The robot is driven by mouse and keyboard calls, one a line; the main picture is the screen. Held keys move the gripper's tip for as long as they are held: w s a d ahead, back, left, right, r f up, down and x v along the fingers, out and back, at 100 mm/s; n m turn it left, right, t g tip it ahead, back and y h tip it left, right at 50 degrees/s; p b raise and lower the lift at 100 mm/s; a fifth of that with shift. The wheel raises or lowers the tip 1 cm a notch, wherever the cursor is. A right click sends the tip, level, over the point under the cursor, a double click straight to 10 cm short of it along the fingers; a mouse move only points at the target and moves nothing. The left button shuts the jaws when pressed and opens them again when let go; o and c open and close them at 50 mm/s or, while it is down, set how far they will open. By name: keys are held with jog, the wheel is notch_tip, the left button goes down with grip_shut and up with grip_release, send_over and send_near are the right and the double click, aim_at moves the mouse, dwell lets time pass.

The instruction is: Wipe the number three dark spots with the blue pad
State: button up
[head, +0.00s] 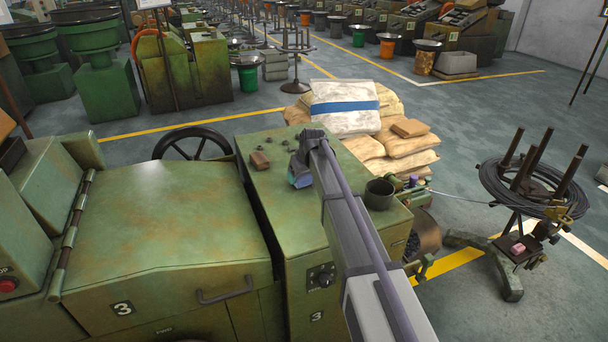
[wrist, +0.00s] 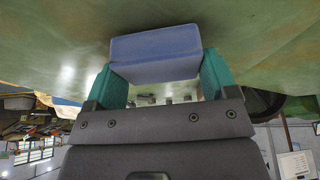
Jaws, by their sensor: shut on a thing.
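My gripper (head: 300,172) is over the top of the green number three machine (head: 284,218), near its middle. It is shut on the blue pad (head: 301,181), mostly hidden behind the arm in the head view. In the wrist view the blue pad (wrist: 155,55) sits between my two teal fingers, close to the green surface (wrist: 45,45). I cannot tell whether the pad touches it. No dark spots can be clearly made out; my arm hides part of the machine top.
A brown block (head: 259,160) and several dark knobs stand on the machine top left of and behind my gripper. A dark cup (head: 379,194) stands to the right. A handwheel (head: 192,146) is at the back left. Sacks (head: 404,142) lie behind, and a wire coil stand (head: 535,188) is right.

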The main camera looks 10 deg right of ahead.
jog(key=r+p, duration=0.2)
jog(key=r, duration=0.1)
jog(key=shift+d+r, duration=0.15)
jog(key=shift+d, duration=0.05)
jog(key=shift+a+r+p, duration=0.1)
jog(key=shift+r+p, duration=0.65)
jog(key=shift+p, duration=0.1)
jog(key=shift+r+p, duration=1.3)
